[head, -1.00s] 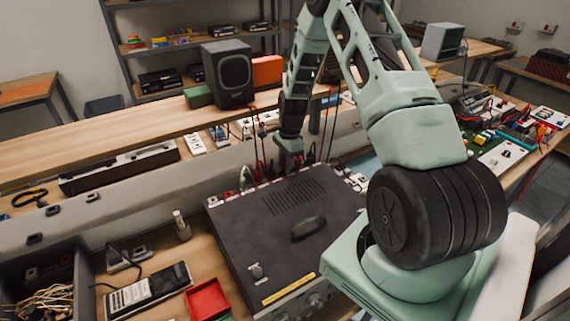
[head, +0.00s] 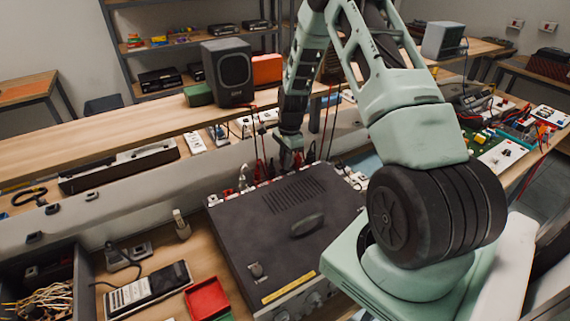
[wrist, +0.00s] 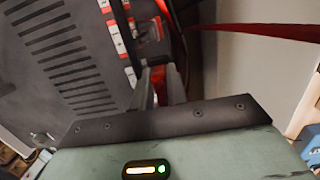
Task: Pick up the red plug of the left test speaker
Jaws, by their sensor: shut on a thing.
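The left test speaker (head: 228,72) is a dark box with a round cone, standing on the raised shelf. Dark and red leads hang near it toward the back of a dark amplifier (head: 262,222). My gripper (head: 291,158) points down at the amplifier's rear edge. In the wrist view, my gripper's narrow fingers (wrist: 160,88) are closed on a small red plug (wrist: 159,76), mostly hidden between them. The plug is close to the labelled rear strip of the amplifier (wrist: 62,60); I cannot tell whether it touches a socket.
A red lead (wrist: 255,31) crosses the wrist view at right. Other leads and connectors crowd the amplifier's rear edge. A phone-like meter (head: 148,290) and a red tray (head: 207,299) lie at front left. A second speaker (head: 441,41) stands at back right.

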